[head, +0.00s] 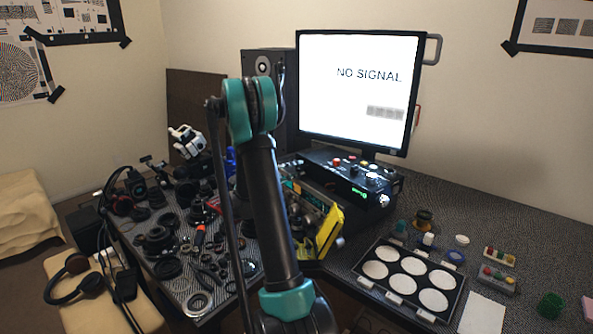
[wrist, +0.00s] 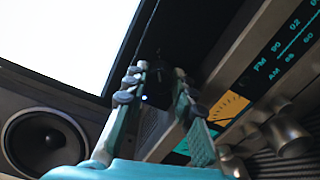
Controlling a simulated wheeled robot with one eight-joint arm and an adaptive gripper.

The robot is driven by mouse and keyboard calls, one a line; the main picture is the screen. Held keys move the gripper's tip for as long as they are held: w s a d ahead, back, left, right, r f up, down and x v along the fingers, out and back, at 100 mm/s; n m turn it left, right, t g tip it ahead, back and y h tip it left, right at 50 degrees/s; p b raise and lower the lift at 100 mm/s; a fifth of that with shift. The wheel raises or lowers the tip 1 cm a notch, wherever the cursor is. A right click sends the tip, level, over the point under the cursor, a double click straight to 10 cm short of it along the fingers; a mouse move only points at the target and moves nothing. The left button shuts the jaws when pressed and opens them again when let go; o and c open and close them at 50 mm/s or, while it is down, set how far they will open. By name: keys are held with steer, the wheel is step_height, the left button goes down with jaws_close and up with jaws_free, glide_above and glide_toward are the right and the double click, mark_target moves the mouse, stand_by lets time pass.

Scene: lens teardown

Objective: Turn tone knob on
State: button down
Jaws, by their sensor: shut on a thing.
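In the wrist view, my gripper (wrist: 157,80) has its two fingers closed around a small dark piece (wrist: 156,95) with a pale spot, beside the radio's front edge. It looks like a knob, but no label is readable, so I cannot tell if it is the tone knob. The radio (wrist: 222,68) runs diagonally on the right, with a lit FM/AM dial and a yellow meter (wrist: 230,107). Silver knobs (wrist: 291,136) on it are apart from my fingers. In the head view, the radio (head: 309,194) stands partly behind my arm, and my gripper is hidden.
A lit monitor (head: 352,90) reading "NO SIGNAL" stands behind. A black control box (head: 345,174) is right of the radio, and a yellow item (head: 330,234) is in front. A speaker (wrist: 46,140) is at left in the wrist view. Many loose lens parts crowd the left table.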

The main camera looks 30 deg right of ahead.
stand_by(0.3)
steer(key=c, duration=1.3)
jaws_free()
steer(key=shift+o, duration=0.2)
